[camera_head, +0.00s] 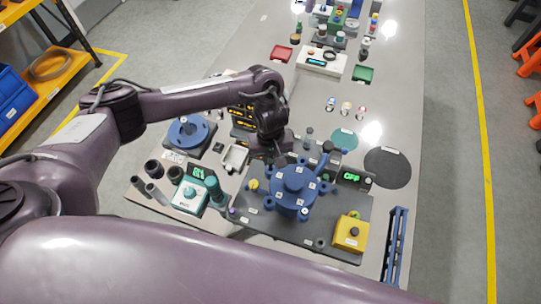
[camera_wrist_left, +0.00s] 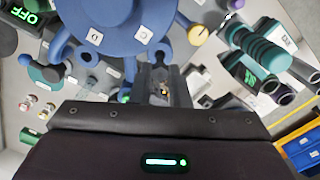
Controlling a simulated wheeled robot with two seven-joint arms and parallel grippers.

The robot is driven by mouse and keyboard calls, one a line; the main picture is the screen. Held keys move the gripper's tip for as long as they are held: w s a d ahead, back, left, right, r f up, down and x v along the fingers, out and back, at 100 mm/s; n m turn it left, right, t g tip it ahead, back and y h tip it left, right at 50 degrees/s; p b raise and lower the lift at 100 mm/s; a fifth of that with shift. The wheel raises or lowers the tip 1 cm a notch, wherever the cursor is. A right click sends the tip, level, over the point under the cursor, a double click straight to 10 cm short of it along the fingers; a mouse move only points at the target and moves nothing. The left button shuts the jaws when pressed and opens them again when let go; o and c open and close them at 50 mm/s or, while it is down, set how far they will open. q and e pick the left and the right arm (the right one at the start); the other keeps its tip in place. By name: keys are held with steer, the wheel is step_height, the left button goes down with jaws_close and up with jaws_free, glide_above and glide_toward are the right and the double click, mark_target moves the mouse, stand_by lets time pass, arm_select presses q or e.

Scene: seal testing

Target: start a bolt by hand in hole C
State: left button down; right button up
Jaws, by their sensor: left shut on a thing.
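The blue round housing (camera_head: 294,186) with lugs around its rim and small white letter labels stands on a dark base plate (camera_head: 343,215). In the left wrist view the housing (camera_wrist_left: 125,22) fills the upper middle, with two labels on it. I cannot read which label is C. My left gripper (camera_head: 279,159) points down at the housing's far edge. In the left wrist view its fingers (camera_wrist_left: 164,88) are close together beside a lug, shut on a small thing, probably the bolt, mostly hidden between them. I cannot tell whether it touches a hole. My right gripper is not in view.
A yellow box with a black button (camera_head: 350,233) sits at the plate's near right corner. A teal-and-white device (camera_head: 189,195) and dark cylinders stand to the left. A green-lit OFF display (camera_head: 352,177) is right of the housing. A dark disc (camera_head: 388,167) lies farther right.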

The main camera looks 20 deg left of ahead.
mark_target(270, 163)
arm_select(q)
steer(key=shift+f, duration=0.6)
steer(key=shift+s+f, duration=0.1)
steer(key=shift+f, duration=0.95)
stand_by(1.4)
steer(key=m, duration=0.4)
steer(key=shift+s+f, duration=0.1)
steer(key=m, duration=0.4)
stand_by(0.4)
